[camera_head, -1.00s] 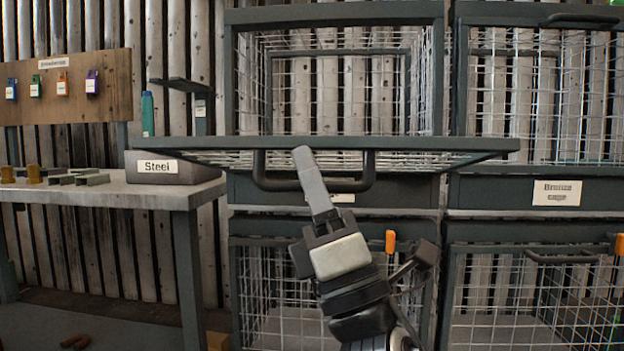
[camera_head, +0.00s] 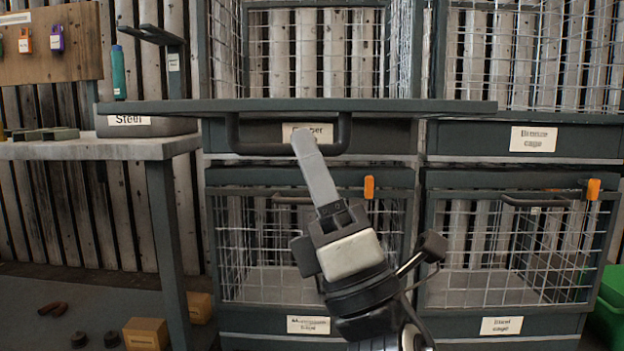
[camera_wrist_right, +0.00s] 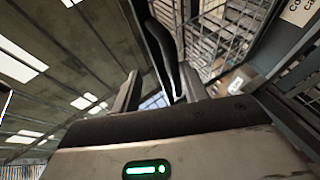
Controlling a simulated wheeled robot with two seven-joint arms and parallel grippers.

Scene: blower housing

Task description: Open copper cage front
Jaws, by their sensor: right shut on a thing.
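The copper cage front (camera_head: 400,106) is folded down and sticks out toward me, seen nearly edge-on in the head view. Its dark handle (camera_head: 232,135) hangs under the front edge. Behind it is a label (camera_head: 296,131), partly covered by the handle and gripper. My right gripper (camera_head: 308,145) reaches up from below and is shut on the handle. In the right wrist view the dark handle (camera_wrist_right: 162,48) passes between the two fingers. My left gripper is not in view.
The bronze cage (camera_head: 540,60) is at the right. Two lower cages with closed fronts and orange latches (camera_head: 369,187) stand below. A workbench (camera_head: 90,150) with a steel bin (camera_head: 130,126) is at the left. Small boxes (camera_head: 145,334) lie on the floor.

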